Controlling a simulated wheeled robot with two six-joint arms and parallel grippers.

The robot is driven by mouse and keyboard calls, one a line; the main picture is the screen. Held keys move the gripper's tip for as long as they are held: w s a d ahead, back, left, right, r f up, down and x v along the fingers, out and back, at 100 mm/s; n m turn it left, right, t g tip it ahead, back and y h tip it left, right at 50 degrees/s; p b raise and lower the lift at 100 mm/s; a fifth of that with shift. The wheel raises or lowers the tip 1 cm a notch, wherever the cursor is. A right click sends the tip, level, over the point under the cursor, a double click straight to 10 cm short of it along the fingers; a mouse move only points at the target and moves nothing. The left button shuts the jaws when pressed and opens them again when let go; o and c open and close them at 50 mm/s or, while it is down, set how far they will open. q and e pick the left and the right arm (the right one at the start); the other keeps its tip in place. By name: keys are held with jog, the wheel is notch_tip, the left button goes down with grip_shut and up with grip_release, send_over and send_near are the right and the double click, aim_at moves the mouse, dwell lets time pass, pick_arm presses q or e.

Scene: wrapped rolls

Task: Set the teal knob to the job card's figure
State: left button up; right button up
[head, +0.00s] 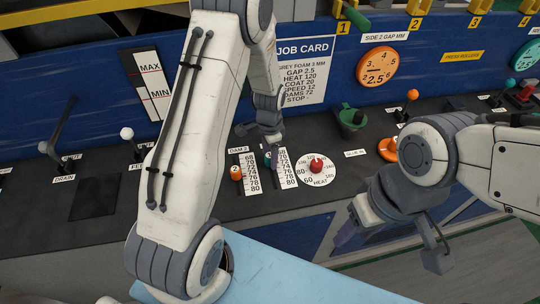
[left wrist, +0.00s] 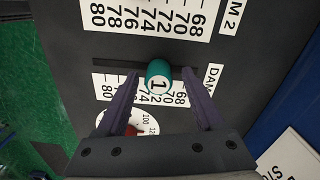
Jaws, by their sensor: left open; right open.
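The teal knob (left wrist: 158,76), marked 1, stands in a slot beside its DAM scale (left wrist: 125,88) in the left wrist view. My left gripper (left wrist: 160,73) is open, with one finger on each side of the knob; contact is not clear. In the head view the left gripper (head: 271,135) points down at the panel. The job card (head: 304,72) reads DAMS 72. My right gripper (head: 437,252) is open and empty, away from the knob.
An orange knob (head: 236,173) marked 2 has its own scale left of the teal one. A red heat knob (head: 316,165) on a round dial stands close to the right. A green cup-like part (head: 352,118) and an orange ring (head: 387,149) are further right.

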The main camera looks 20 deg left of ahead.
pick_arm(q)
notch_tip(320, 180, up, 10)
jog(key=shift+b, duration=0.85)
jog(key=shift+d, duration=0.1)
jog(key=s+d+r, duration=0.4)
jog(key=s+d, duration=0.1)
jog(key=d, duration=0.3)
jog(key=s+d+r+n, duration=0.1)
jog(key=s+d, duration=0.3)
jog(key=s, duration=0.6)
jog(key=s+d+r+h, duration=0.1)
jog(key=s+d+r, duration=0.2)
jog(key=s, duration=0.7)
jog(key=shift+s+d+r+n, duration=0.15)
jog(key=shift+d+r+n, duration=0.25)
jog(key=shift+d, duration=0.05)
